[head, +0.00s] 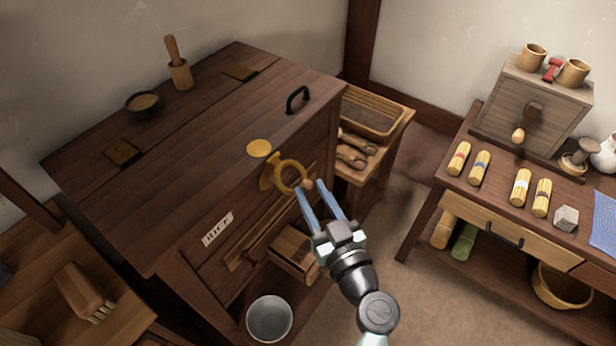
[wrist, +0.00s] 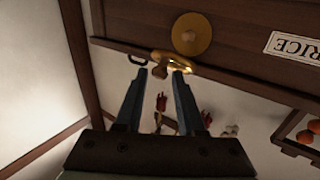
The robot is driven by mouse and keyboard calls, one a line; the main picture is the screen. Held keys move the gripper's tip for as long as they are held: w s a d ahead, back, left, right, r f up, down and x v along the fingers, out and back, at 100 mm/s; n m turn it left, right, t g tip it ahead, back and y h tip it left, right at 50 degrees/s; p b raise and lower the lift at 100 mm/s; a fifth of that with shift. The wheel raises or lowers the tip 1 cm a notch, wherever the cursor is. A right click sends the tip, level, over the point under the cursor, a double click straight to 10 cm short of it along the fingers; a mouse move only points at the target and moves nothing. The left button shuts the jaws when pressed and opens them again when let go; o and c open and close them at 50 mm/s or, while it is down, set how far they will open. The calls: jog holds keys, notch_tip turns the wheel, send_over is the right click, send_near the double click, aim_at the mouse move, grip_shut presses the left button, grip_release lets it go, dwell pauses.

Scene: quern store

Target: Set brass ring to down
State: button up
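The brass ring (head: 292,176) hangs from a brass mount at the upper front edge of the dark wooden chest (head: 190,130). In the wrist view the brass ring (wrist: 178,64) looks nearly edge-on, just beyond the fingertips. My gripper (head: 317,186) is open, its two blue fingers apart, with the tips close to the ring. In the wrist view my gripper (wrist: 159,72) shows nothing clamped between its fingers. I cannot tell whether a finger touches the ring.
A round brass disc (head: 259,148) and a black handle (head: 298,98) are on the chest lid. A RICE label (head: 217,229) is on its front. An open small drawer (head: 296,252) and a metal bucket (head: 269,318) are below. A side table (head: 440,185) stands right, across open floor.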

jog(key=shift+x, duration=1.45)
grip_shut()
dwell(0.4)
